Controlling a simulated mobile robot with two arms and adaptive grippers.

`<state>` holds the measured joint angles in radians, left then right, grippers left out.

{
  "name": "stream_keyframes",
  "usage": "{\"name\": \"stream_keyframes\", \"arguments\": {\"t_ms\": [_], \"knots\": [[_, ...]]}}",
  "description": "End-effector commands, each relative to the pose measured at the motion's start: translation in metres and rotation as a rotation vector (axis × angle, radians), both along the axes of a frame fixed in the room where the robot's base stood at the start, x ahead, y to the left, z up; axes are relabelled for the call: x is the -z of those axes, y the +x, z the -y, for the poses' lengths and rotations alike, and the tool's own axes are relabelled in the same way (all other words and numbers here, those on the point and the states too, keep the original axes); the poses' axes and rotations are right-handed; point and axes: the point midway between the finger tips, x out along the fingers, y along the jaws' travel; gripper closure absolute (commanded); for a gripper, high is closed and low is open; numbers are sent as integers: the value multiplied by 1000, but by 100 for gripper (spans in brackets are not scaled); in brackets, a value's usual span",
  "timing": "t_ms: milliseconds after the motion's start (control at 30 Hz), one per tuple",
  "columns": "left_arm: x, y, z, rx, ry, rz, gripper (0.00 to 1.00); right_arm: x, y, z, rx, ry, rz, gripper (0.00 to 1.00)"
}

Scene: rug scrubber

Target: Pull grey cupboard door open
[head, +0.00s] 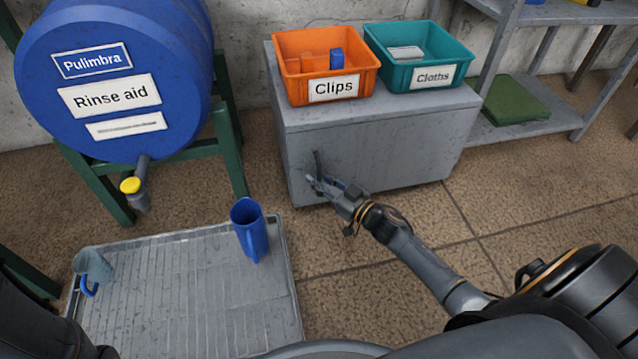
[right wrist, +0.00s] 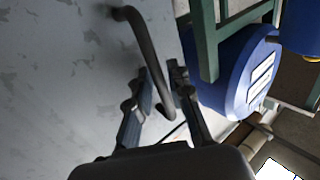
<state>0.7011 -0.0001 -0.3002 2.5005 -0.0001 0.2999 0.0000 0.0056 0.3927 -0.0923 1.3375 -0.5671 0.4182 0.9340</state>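The grey cupboard (head: 400,140) stands low against the wall, its front door flush and apparently shut. A dark bar handle (head: 317,162) is at the left side of the door; it shows larger in the right wrist view (right wrist: 144,40). My right gripper (head: 318,184) is at the handle's lower part. In the right wrist view its two fingers (right wrist: 163,72) are apart, with the lower end of the bar between them. Whether either finger touches the bar I cannot tell. My left gripper is out of view.
An orange Clips bin (head: 290,82) and a teal Cloths bin (head: 390,72) stand on the cupboard. A blue Rinse aid drum (head: 180,60) on a green stand is left. A grey tray (head: 180,310) with a blue jug (head: 251,235) lies in front; floor right of it is clear.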

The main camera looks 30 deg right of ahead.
Motion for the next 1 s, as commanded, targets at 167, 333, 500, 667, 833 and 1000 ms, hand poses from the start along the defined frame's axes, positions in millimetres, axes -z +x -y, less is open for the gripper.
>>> {"name": "stream_keyframes", "arguments": {"t_ms": [167, 333, 500, 667, 833, 1000], "knots": [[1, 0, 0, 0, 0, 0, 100, 0, 2, 0, 1, 0, -1, 81], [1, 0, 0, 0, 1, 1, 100, 0, 2, 0, 1, 1, -1, 91], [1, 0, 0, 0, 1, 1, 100, 0, 2, 0, 1, 1, -1, 100], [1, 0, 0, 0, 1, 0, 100, 0, 1, 0, 1, 1, -1, 100], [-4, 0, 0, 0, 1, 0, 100, -1, -7, 0, -15, -1, -4, 100], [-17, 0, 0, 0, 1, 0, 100, -2, -36, -3, -75, -3, -8, 100]]}}
